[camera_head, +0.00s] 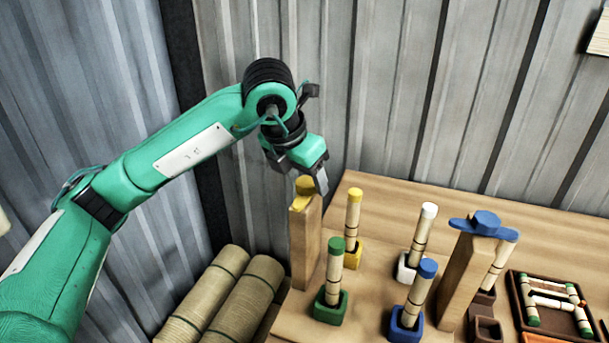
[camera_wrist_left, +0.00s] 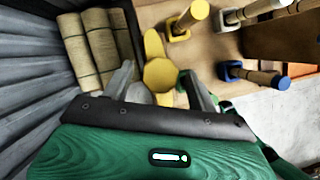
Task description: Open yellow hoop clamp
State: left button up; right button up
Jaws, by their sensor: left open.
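The yellow hoop clamp (camera_head: 303,194) sits on top of an upright wooden post (camera_head: 305,245) at the left end of the table. In the left wrist view the clamp (camera_wrist_left: 158,73) shows a round middle with two flat arms, one pointing up and one down. My left gripper (camera_head: 313,184) is right above the clamp in the head view, partly covering it. In the wrist view its fingers (camera_wrist_left: 157,86) are spread on either side of the clamp, with nothing gripped. Whether they touch it, I cannot tell. My right gripper is not in view.
Rattan sticks with yellow (camera_head: 353,209), green (camera_head: 334,265), white (camera_head: 422,235) and blue (camera_head: 419,285) caps stand in holders on the table. A blue clamp (camera_head: 484,223) tops another post. A dark tray (camera_head: 516,290) is at right. Rolls (camera_head: 210,291) lie lower left; a corrugated wall stands behind.

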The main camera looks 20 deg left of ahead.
pick_arm(q)
jog(key=b+v, duration=0.1)
jog(key=v, duration=1.3)
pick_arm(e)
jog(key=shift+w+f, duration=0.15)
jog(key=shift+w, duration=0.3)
pick_arm(q)
jog(key=shift+f, duration=0.1)
